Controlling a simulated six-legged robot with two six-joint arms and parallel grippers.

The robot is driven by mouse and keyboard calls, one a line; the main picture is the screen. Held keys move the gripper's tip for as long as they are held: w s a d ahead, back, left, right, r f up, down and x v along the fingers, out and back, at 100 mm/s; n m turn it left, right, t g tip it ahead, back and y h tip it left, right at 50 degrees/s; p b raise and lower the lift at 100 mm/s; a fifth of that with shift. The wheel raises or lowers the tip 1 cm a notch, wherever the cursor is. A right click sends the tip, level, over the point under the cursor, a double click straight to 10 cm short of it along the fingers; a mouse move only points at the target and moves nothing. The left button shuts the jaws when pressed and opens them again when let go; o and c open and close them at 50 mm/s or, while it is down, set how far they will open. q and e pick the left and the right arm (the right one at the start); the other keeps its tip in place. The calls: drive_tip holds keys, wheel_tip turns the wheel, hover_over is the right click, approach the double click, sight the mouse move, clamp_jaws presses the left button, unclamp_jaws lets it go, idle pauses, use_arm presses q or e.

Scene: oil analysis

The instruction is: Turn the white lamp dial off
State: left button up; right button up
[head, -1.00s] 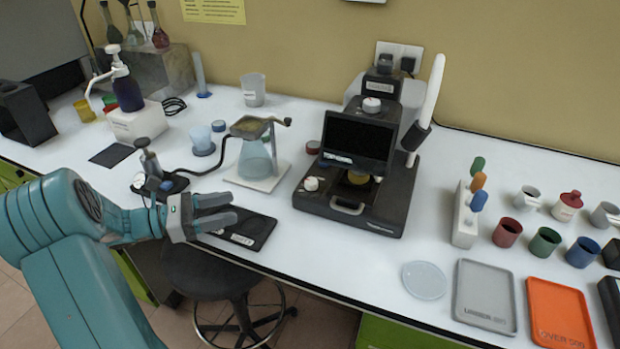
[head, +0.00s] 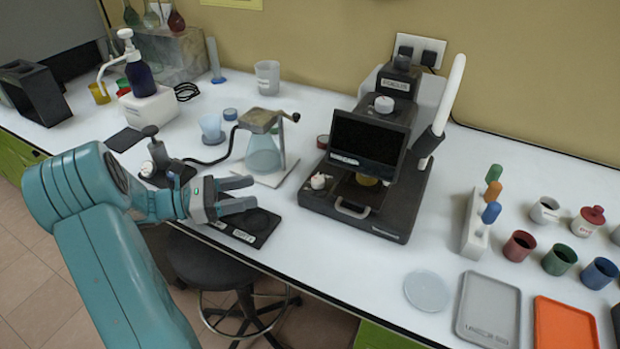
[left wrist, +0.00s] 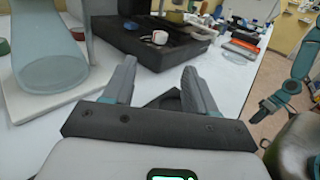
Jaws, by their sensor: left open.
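A black microscope-like device (head: 362,208) with a dark screen stands mid-table. A small white dial (head: 319,181) sits at its front left; it also shows in the left wrist view with a red mark (left wrist: 160,37). Another white knob (head: 384,104) is on top of the device. My left gripper (head: 254,193) is open and empty, above a black tray, to the left of the dial and apart from it. In the left wrist view its fingers (left wrist: 160,68) point toward the device. What looks like my right gripper (left wrist: 278,99) shows at the right there; its jaws are unclear.
A glass flask (head: 263,155) on a white base stands left of the device, close behind my left gripper. The black tray (head: 262,238) lies below the gripper. A white rack (head: 474,226) with coloured-handled tools stands to the right. A stool (head: 215,262) is under the front edge.

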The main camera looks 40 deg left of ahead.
sight(308, 188)
use_arm(q)
drive_tip(key=x, duration=1.4)
drive_tip(key=shift+w+d+p, duration=0.15)
drive_tip(key=shift+d+p, duration=0.05)
drive_tip(key=shift+p, duration=0.2)
drive_tip(key=c, duration=1.1)
